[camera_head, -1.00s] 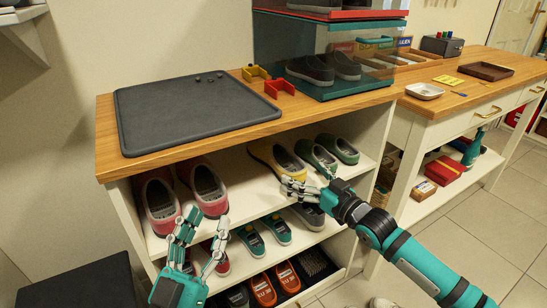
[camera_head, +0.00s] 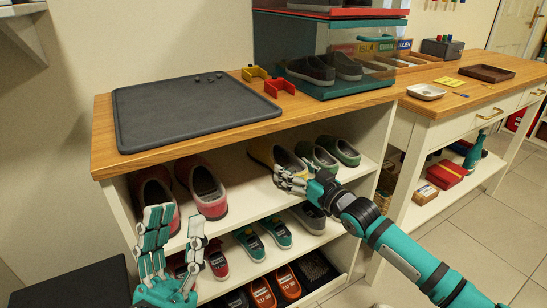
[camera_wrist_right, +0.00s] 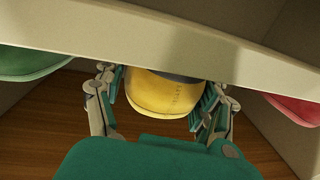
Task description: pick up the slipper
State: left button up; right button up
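A yellow slipper (camera_head: 262,155) with a dark inside lies on the upper shelf of the cubby, between pink and green shoes. My right gripper (camera_head: 288,182) is at its near end and hides part of it. In the right wrist view the yellow slipper (camera_wrist_right: 165,95) lies between the two spread fingers of my right gripper (camera_wrist_right: 160,105). The fingers are open on either side of it; whether either one touches it I cannot tell. My left gripper (camera_head: 170,243) is open and empty, in front of the cubby's left part.
Pink shoes (camera_head: 205,190) stand to the left and green shoes (camera_head: 343,152) to the right on the same shelf. The wooden top (camera_head: 105,150) carries a dark tray mat (camera_head: 190,110) and lies above this shelf. Lower shelves hold several more shoes.

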jog(key=c, duration=0.7)
jog(key=shift+r, duration=0.1)
jog(key=shift+c, duration=0.2)
